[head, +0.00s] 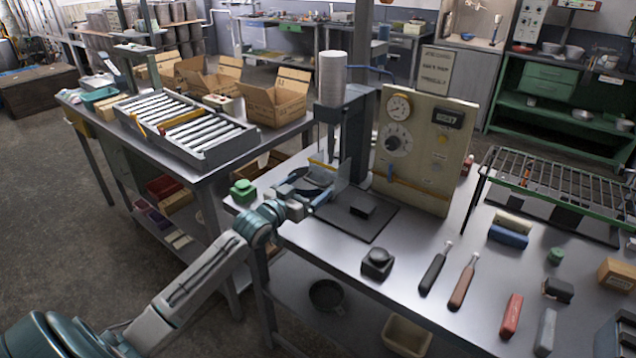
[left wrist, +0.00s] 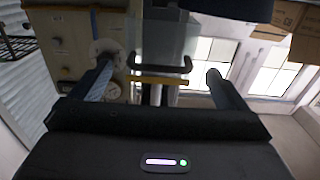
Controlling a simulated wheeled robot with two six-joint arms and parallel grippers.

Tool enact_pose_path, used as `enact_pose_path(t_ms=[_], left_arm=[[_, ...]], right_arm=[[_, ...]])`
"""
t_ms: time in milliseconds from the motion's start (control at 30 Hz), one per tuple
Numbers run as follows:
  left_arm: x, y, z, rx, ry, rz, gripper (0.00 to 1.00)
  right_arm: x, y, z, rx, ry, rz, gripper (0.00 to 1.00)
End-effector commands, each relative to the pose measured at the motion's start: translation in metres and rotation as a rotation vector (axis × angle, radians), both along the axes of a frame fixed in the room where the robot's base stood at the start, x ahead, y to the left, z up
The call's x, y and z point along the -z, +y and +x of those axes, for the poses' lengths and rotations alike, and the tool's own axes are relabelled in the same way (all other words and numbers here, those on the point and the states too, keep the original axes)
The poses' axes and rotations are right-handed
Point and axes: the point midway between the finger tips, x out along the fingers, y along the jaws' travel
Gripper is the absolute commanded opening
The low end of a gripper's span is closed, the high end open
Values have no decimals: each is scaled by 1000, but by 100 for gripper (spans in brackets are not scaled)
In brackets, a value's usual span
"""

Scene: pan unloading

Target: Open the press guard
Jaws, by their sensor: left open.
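The press (head: 345,120) stands on the steel bench, with a dark column and a white cylinder on top. Its clear guard (head: 343,184) hangs at the front above a dark base plate. In the left wrist view the guard (left wrist: 170,38) shows as a pale see-through panel. A dark handle bar (left wrist: 160,66) runs across near its lower edge, with a yellow bar (left wrist: 158,80) below it in the picture. My left gripper (head: 322,178) is open at the guard's left side. In the left wrist view its fingers (left wrist: 158,72) stand wide on either side of the handle; contact cannot be told.
A cream control panel (head: 430,150) with dials stands right of the press. A black button box (head: 377,263), a black-handled tool (head: 435,268) and a brown-handled tool (head: 463,282) lie in front. A green object (head: 243,190) sits at the bench's left corner. A roller conveyor (head: 190,130) stands left.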

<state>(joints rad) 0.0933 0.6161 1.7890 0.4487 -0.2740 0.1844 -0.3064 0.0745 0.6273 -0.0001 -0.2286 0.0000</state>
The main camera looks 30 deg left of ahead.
Motion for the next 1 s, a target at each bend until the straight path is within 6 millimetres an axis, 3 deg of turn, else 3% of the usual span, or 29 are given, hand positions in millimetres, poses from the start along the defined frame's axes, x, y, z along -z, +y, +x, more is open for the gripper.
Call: enact_pose_path(t_ms=[300,733,1000], left_arm=[[0,-3,41,-1,0,-2,96],[0,-4,49,0,1,1,96],[0,-4,49,0,1,1,44]], right_arm=[[3,-2,10,-1,-12,-2,36],[3,-9,9,-4,-10,-9,36],[3,-8,8,-4,-10,-9,36]])
